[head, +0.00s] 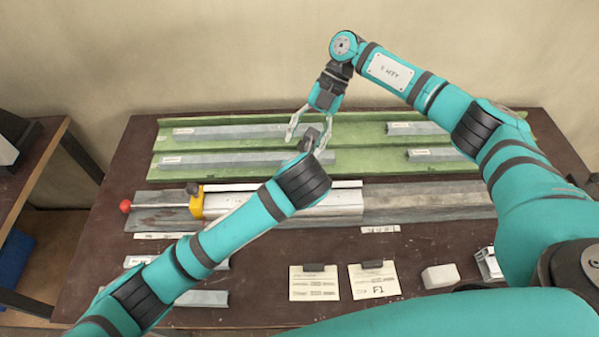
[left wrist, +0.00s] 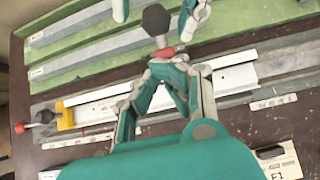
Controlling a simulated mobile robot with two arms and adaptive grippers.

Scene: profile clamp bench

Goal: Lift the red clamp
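The red clamp (left wrist: 161,52) shows in the left wrist view as a small red part with a dark hexagonal knob (left wrist: 155,19) above it. In the head view I see its dark knob (head: 310,137); my left arm hides the red part. My right gripper (head: 311,133) points down with its fingers spread on both sides of the knob, apart from it. My left gripper (left wrist: 168,68) is close below the red part in the left wrist view. Whether its fingertips touch or grip the clamp I cannot tell. In the head view my left forearm hides this gripper.
A yellow clamp (head: 197,206) with a red-ended rod sits at the left end of the pale profile (head: 330,203). Behind lies a green tray (head: 375,130) with grey profiles. Cards (head: 314,284), a light block (head: 440,276) and small metal parts lie along the front.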

